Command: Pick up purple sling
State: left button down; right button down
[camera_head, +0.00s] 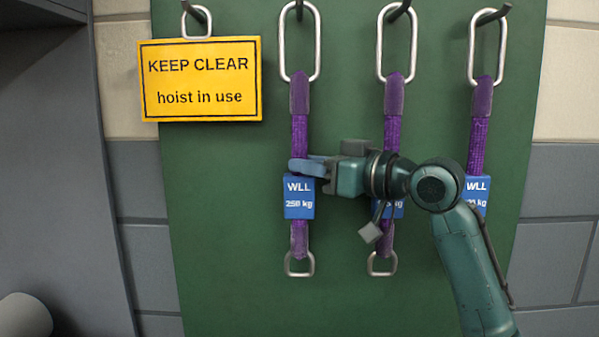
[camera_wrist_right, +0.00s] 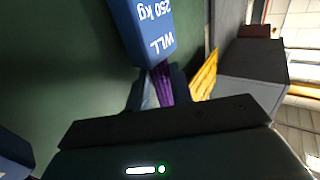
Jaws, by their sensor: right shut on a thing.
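Three purple slings hang from hooks on a green board. The left purple sling (camera_head: 299,131) has a blue tag (camera_head: 300,197) reading WLL 250 kg, a long metal ring at the top on its hook and a smaller ring below. My right gripper (camera_head: 302,166) is shut on this sling just above its tag. In the right wrist view the sling (camera_wrist_right: 163,85) passes between the fingers, with the blue tag (camera_wrist_right: 145,30) beyond. The middle sling (camera_head: 391,130) is partly hidden by my right arm. The right sling (camera_head: 478,140) is partly hidden too. My left gripper is not in view.
A yellow sign (camera_head: 200,80) reading KEEP CLEAR hoist in use hangs left of the held sling. The green board (camera_head: 225,220) is bare below the sign. A grey cabinet side (camera_head: 55,150) stands at the left.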

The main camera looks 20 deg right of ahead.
aim_at(301, 119)
jog(key=shift+r, duration=0.15)
jog(key=r, duration=0.6)
jog(key=shift+s+r, duration=0.2)
jog(key=shift+r, duration=0.05)
jog(key=shift+s+a+r, duration=0.15)
jog(key=shift+s+r, duration=0.05)
jog(key=shift+s, duration=0.1)
jog(key=s+a, duration=0.2)
jog(key=s, duration=0.7)
jog(key=s+a+b, duration=0.1)
jog(key=s+a, duration=0.2)
jog(key=s, duration=0.6)
jog(key=shift+a+f, duration=0.1)
